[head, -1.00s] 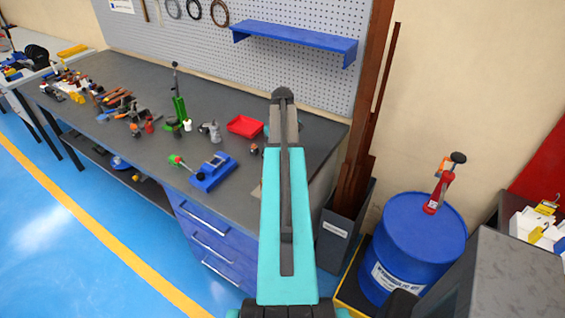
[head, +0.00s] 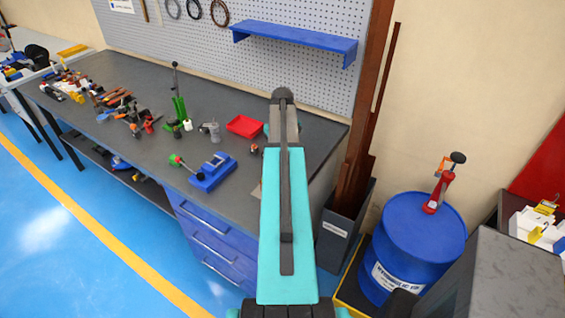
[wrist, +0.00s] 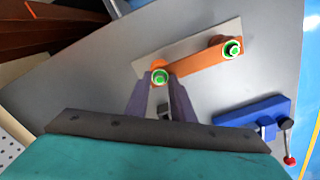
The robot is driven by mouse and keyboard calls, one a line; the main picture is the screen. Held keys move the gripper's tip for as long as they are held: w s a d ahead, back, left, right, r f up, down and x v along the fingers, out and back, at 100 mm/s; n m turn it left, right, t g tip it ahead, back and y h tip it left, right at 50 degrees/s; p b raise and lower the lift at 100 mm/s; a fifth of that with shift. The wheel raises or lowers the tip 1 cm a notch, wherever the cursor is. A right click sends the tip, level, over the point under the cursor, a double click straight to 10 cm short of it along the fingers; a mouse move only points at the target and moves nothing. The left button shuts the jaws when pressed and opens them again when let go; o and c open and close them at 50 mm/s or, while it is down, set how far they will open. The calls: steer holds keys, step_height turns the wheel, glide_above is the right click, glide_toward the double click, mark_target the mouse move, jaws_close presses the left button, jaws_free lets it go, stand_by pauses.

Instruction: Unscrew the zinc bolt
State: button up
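In the wrist view an orange-brown bar (wrist: 190,65) lies on a pale plate on the grey bench. A bolt (wrist: 160,77) with a green ring stands at its near left end. A second bolt (wrist: 232,48), with a green and white ring around a dark centre, sits at its far right end. Which one is zinc I cannot tell. My gripper (wrist: 160,80) has its two dark fingers on either side of the left bolt. Whether they touch it is not clear. In the head view my arm hides the gripper and most of the plate.
A blue vise (head: 212,172) stands left of my arm, also seen in the wrist view (wrist: 252,111). A red tray (head: 245,126) and several tools lie farther back on the bench. A blue shelf (head: 296,38) hangs behind. A blue drum (head: 423,240) stands at the right.

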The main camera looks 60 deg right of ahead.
steer(key=shift+c, duration=0.2)
jaws_close()
steer(key=shift+n, duration=0.3)
steer(key=shift+n, duration=2.6)
steer(key=shift+n+p, duration=0.3)
steer(key=shift+n, duration=2.6)
